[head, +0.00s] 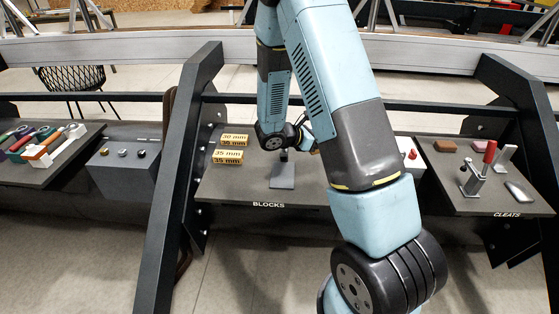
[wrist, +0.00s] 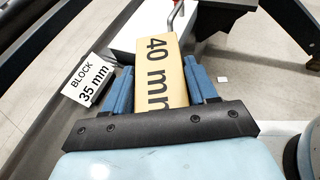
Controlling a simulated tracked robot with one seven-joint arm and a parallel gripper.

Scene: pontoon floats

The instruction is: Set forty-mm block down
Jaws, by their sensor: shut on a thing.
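The forty-mm block (wrist: 160,68) is tan with "40 mm" in dark print. In the wrist view it sits between the two blue fingers of my gripper (wrist: 161,88), which is shut on it. Its lower end is hidden by the dark gripper body. In the head view my arm hides the block and most of the gripper, and the wrist is above the BLOCKS shelf (head: 240,190). I cannot tell whether the block touches anything beneath it.
Yellow 30 mm blocks (head: 234,140) and 35 mm blocks (head: 228,157) lie on the shelf's left side. A grey stand (head: 283,175) is mid-shelf. The wrist view shows a "BLOCK 35 mm" label (wrist: 88,80) and a white box (wrist: 122,38). Dark slanted posts (head: 180,170) flank the shelf.

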